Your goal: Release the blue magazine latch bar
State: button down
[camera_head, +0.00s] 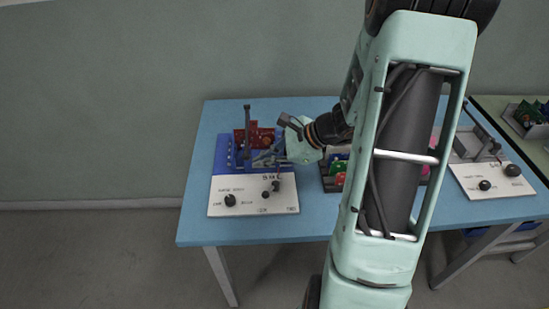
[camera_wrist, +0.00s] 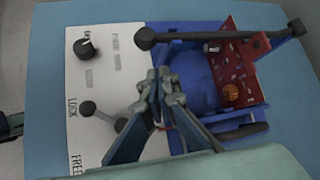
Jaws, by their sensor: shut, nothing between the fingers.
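The blue magazine (camera_head: 221,153) stands at the left of the blue table and holds a red board (camera_head: 255,135); the wrist view shows the magazine (camera_wrist: 200,80) and board (camera_wrist: 240,75) closer. A dark bar (camera_wrist: 200,36) with a rounded end crosses above it; it looks upright in the head view (camera_head: 247,118). A ball-ended lever (camera_wrist: 88,108) on the white panel (camera_wrist: 115,70) points at the printed LOCK; FREE is printed lower. My gripper (camera_wrist: 164,85) is shut and empty, over the border of panel and magazine, right of the lever. Contact with the lever cannot be told.
A black knob (camera_wrist: 86,48) sits on the panel above the lever. In the head view, a tray of coloured parts (camera_head: 334,181) stands right of the magazine, partly behind my arm. Another white panel (camera_head: 490,181) is further right.

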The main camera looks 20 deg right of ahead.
jog(key=shift+s+a+r, duration=0.15)
jog(key=shift+a+r, duration=0.2)
jog(key=shift+r, duration=0.25)
jog(key=shift+s+a+r, duration=0.15)
jog(key=shift+a+r, duration=0.2)
jog(key=shift+r, duration=0.25)
jog(key=shift+r+p, duration=0.1)
jog(key=shift+p, duration=0.25)
